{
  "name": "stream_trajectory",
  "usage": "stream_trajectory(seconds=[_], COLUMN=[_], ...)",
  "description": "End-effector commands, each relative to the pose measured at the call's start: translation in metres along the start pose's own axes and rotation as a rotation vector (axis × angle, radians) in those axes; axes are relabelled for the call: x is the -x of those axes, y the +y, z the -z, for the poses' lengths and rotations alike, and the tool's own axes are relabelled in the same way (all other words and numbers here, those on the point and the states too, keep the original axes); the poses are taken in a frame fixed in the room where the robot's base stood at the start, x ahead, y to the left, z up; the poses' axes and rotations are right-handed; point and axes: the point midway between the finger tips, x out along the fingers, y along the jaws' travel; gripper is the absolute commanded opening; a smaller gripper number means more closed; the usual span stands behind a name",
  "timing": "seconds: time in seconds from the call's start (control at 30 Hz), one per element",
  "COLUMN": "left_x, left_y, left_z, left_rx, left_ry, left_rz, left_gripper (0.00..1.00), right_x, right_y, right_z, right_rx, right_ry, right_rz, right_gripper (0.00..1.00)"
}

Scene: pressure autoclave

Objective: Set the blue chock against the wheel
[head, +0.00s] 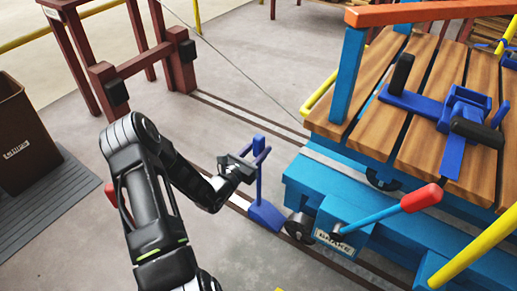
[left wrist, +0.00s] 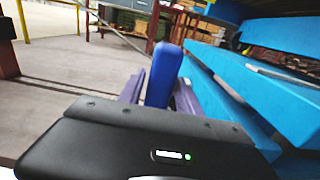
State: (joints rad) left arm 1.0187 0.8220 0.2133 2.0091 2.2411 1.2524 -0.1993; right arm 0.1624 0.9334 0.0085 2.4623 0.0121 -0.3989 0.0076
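The blue chock (head: 265,215) has a foot and an upright post handle, and stands upright on the floor by the rail. The dark wheel (head: 300,225) is close to its right at the cart's end; I cannot tell whether they touch. My left gripper (head: 257,155) is at the upper part of the post, with one blue finger on each side. In the left wrist view the chock's handle (left wrist: 163,75) rises between the fingers; whether they press on it is unclear. The chock's foot is hidden there. My right gripper is out of view.
The blue cart (head: 330,190) with a plank deck (head: 400,95) fills the right side. A red-tipped brake lever (head: 400,205) sticks out above the wheel. A dark red buffer stop (head: 140,70) stands at the rail's far end. A brown bin (head: 22,135) is far left.

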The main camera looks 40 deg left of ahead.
Motion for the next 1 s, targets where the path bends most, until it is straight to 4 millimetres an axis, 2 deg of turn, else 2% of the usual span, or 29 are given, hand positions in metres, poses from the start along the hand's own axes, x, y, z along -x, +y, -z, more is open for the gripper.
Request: stream_trajectory(seconds=[0.13,0.47,0.53,0.67,1.0], left_x=[0.000,0.000,0.006,0.023,0.094], left_y=[0.000,0.000,0.000,0.001,0.001], left_z=[0.000,-0.004,-0.004,-0.004,-0.005], left_rx=[0.000,0.000,0.000,0.001,0.002], left_ry=[0.000,-0.001,0.001,0.003,0.003], left_rz=[0.000,0.000,-0.001,-0.002,-0.005], left_gripper=[0.53,0.53,0.53,0.53,0.53], right_x=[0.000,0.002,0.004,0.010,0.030], right_y=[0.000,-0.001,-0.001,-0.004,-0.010], right_z=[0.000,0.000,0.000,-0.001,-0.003], right_rx=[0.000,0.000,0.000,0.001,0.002], right_ry=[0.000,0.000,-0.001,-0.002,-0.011], right_rz=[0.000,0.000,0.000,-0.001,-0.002], right_gripper=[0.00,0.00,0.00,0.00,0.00])
